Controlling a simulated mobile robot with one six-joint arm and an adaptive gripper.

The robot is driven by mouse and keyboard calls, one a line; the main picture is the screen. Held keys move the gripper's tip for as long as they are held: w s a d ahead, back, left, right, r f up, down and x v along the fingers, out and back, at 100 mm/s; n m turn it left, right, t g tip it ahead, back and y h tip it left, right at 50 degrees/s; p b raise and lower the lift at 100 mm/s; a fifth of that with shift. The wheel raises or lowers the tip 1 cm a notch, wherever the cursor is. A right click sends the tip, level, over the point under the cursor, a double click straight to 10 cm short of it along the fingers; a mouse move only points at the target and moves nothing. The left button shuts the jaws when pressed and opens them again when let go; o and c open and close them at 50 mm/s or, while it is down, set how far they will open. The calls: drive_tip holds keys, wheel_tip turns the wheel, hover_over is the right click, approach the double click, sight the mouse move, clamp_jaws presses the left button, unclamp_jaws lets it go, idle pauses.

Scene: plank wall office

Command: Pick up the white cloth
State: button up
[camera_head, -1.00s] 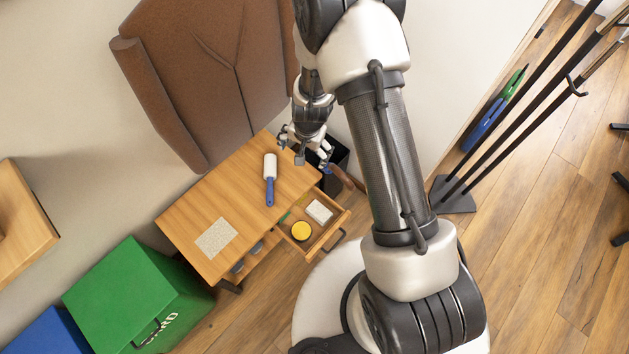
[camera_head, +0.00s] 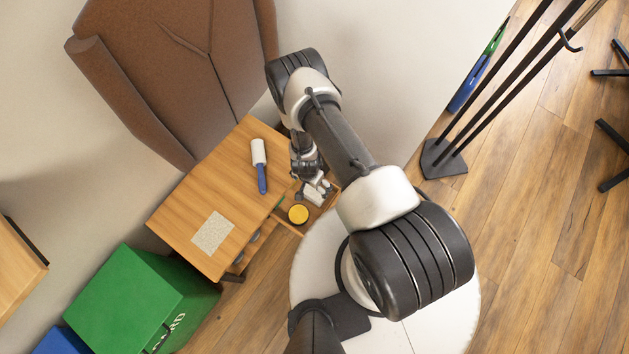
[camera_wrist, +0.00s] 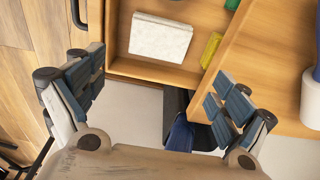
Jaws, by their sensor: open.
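The white cloth (camera_wrist: 160,38), a flat folded rectangle with faint speckles, lies in the open drawer (camera_wrist: 155,72) of the wooden cabinet. In the head view the cloth (camera_head: 314,195) is partly covered by my gripper (camera_head: 312,182). My gripper (camera_wrist: 155,92) is open and empty, its two dark padded fingers spread wide. In the wrist view the cloth is ahead of the fingertips, between their lines and apart from both. I cannot tell the exact height of the fingers above it.
A lint roller (camera_head: 259,165) and a grey speckled mat (camera_head: 212,232) lie on the cabinet top. A green box (camera_head: 125,300) stands left; a dark stand base (camera_head: 443,158) stands right.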

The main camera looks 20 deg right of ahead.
drive_tip(key=b, duration=0.2)
hover_over(315, 192)
drive_tip(key=f, duration=0.6)
drive_tip(key=shift+a, duration=0.35)
drive_tip(key=f+b, duration=0.2)
drive_tip(key=f, duration=0.1)
drive_tip(key=f+b, duration=0.1)
drive_tip(key=f, duration=0.1)
drive_tip(key=shift+d+f, duration=0.15)
drive_tip(key=shift+d, duration=0.1)
drive_tip(key=shift+c, duration=0.5)
drive_tip(key=c, duration=0.6)
drive_tip(key=shift+r, duration=0.2)
